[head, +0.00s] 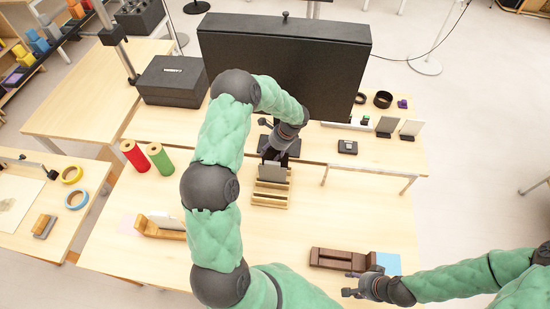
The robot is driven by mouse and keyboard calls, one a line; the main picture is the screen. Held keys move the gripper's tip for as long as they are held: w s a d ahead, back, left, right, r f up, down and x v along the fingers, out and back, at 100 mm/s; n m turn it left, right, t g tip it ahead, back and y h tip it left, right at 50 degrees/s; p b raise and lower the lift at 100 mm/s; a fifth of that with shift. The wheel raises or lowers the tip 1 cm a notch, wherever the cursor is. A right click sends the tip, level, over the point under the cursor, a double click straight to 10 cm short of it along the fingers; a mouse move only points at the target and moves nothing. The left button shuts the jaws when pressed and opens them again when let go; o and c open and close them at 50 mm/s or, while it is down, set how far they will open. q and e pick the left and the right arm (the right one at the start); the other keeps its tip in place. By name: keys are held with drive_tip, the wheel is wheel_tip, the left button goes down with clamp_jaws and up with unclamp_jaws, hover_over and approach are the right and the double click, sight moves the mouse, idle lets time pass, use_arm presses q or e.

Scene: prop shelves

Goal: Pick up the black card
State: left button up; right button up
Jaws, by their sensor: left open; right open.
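A dark grey card (271,173) stands upright in a light wooden slotted holder (270,199) at the middle of the table. My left gripper (271,160) is open and points down right over this card; its fingers partly hide the card's top, and I cannot tell whether they touch it. A second dark, near-black card (386,126) stands at the back right beside a white card (411,128). My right gripper (348,284) is open and empty near the table's front right, just in front of a dark brown wooden holder (338,260).
A large black panel (285,60) stands behind my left gripper. Red (134,156) and green (160,158) cylinders stand at left. A light wooden holder with a white card (166,222) is front left. A blue sheet (389,263) lies at right. The table's right middle is clear.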

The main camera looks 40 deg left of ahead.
use_arm(q)
drive_tip(key=shift+f, duration=0.1)
clamp_jaws()
